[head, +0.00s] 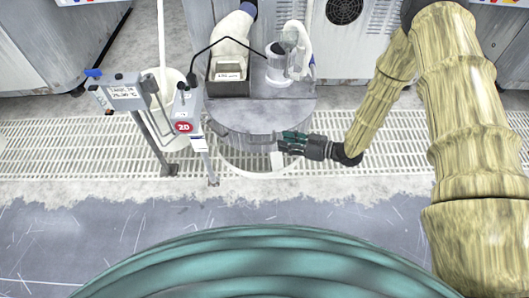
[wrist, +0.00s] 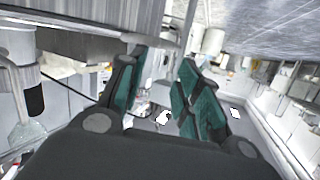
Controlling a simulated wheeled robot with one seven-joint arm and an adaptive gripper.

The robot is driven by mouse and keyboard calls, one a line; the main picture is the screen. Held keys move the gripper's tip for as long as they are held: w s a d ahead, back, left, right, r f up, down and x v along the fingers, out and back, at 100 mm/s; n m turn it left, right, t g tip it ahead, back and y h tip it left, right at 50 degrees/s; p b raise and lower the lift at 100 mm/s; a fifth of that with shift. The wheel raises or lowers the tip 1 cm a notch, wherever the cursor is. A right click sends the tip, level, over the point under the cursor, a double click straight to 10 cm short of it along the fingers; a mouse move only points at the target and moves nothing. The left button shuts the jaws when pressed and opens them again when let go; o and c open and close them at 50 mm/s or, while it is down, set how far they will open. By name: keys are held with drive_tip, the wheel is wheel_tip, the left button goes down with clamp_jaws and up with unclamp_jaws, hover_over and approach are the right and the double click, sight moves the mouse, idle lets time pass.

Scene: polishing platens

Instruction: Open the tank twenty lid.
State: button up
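Tank twenty, marked by a red round 20 sign (head: 183,127), stands in the middle of the head view. Its grey round lid (head: 245,118) lies flat across the top, looking shut. My gripper (head: 284,140) is at the lid's front right edge, pointing left. In the wrist view its two teal fingers (wrist: 165,72) stand apart, with nothing clearly held between them. A grey metal edge (wrist: 75,42), probably the lid's rim, passes above and left of the fingers. A small pale tab (head: 276,161) hangs just below the fingers; whether they touch it or the lid is unclear.
Pale floor grating (head: 60,143) surrounds the tank; grey floor in front is clear.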

sight(265, 142)
wheel_tip(265, 142, down, 4)
drive_tip(key=w+d+n+g+y+b, duration=0.35)
drive_tip(key=n+g+b, duration=0.25)
drive_tip(key=n+b, duration=0.3)
drive_tip(key=shift+m+y, duration=0.3)
drive_tip(key=shift+y, duration=0.05)
drive_tip(key=a+b, duration=0.1)
drive_tip(key=a, duration=0.3)
drive_tip(key=a+b, duration=0.1)
drive_tip(key=a, duration=0.2)
drive_tip(key=s+a+b, duration=0.1)
drive_tip(key=a+b, duration=0.1)
drive_tip(key=a, duration=0.2)
drive_tip(key=shift+a+r, duration=0.1)
drive_tip(key=shift+a, duration=0.25)
clamp_jaws()
